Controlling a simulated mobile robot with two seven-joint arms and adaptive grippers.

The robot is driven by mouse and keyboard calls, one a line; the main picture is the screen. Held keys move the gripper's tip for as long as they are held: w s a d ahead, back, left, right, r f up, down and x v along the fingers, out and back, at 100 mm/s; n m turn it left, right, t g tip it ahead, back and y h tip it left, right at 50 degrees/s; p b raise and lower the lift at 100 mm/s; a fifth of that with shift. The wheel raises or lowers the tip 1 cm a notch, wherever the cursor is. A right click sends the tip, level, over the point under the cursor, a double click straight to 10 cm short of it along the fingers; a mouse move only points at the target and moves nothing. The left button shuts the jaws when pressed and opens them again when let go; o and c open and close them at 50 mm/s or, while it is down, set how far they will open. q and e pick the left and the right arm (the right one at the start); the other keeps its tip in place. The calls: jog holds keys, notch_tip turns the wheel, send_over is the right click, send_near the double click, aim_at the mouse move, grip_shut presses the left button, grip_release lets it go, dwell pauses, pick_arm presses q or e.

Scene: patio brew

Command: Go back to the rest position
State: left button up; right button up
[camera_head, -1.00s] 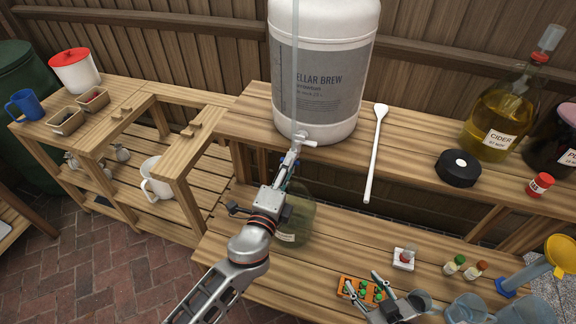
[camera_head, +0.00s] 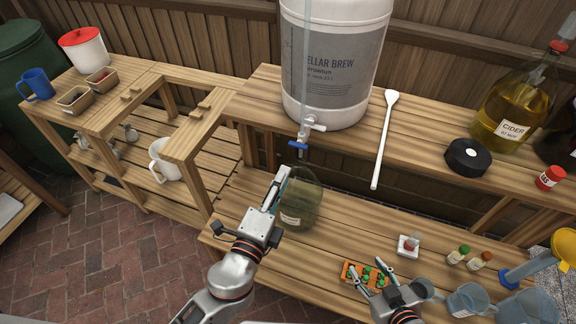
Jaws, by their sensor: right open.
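My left gripper (camera_head: 284,172) is in the middle of the view, in front of the green glass jug (camera_head: 301,200) on the lower shelf. It is seen edge-on and lies below the blue-handled tap (camera_head: 298,145), apart from it. I cannot tell whether its fingers are open. My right gripper (camera_head: 373,269) is at the bottom right, open, with its fingertips over or beside the orange tray (camera_head: 350,270) of green pieces. Nothing shows between its fingers.
The large white fermenter (camera_head: 336,20) stands on the upper shelf beside a white paddle (camera_head: 384,140), a black disc (camera_head: 468,157) and the cider jug (camera_head: 507,112). Small bottles (camera_head: 458,254), clear jugs (camera_head: 465,300) and a yellow funnel (camera_head: 562,248) crowd the lower right.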

pick_arm(q)
jog(key=shift+s+a, duration=0.25)
jog(key=shift+s, duration=0.45)
jog(key=s+a+f+n+g+y, duration=0.1)
jog(key=s+a+f+n+g, duration=0.2)
jog(key=s+a+f+n, duration=0.3)
jog(key=s+a+f+n+g+y, duration=0.1)
jog(key=s+a+f+n+g, duration=0.2)
jog(key=s+a+f+n, duration=0.3)
jog(key=a+f+n, duration=0.4)
jog(key=f+n, duration=0.2)
jog(key=f, duration=0.3)
jog(key=shift+n+y, duration=0.3)
jog(key=shift+y, duration=0.1)
